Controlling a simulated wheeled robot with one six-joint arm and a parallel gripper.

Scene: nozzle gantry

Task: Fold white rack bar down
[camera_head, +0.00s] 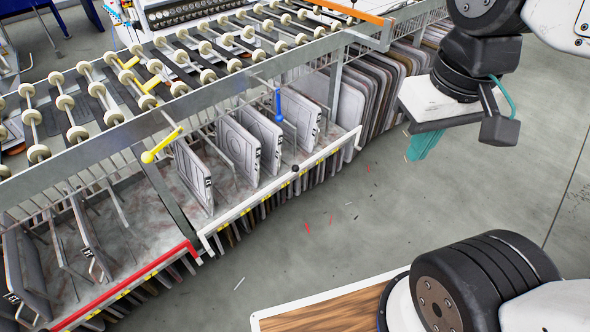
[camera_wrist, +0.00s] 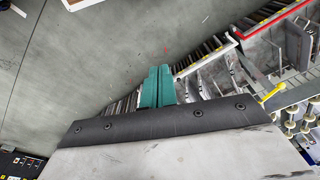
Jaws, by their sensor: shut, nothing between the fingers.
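The white rack bar (camera_head: 260,190) runs along the front edge of the lower rack shelf, with a dark round knob (camera_head: 295,168) near its middle. It also shows in the wrist view (camera_wrist: 208,59), to the right of my fingers. My gripper (camera_head: 422,145) has teal fingers, shut and empty, pointing down over open floor to the right of the bar and apart from it. In the wrist view the fingers (camera_wrist: 158,86) lie side by side. I cannot tell how far the bar is folded.
A red bar (camera_head: 130,283) continues the rack front on the left. Grey panels (camera_head: 240,150) stand on the shelf behind the white bar. A yellow lever (camera_head: 162,145) and a blue lever (camera_head: 278,106) hang from the roller frame above. The floor (camera_head: 350,220) before the rack is clear except for small scraps.

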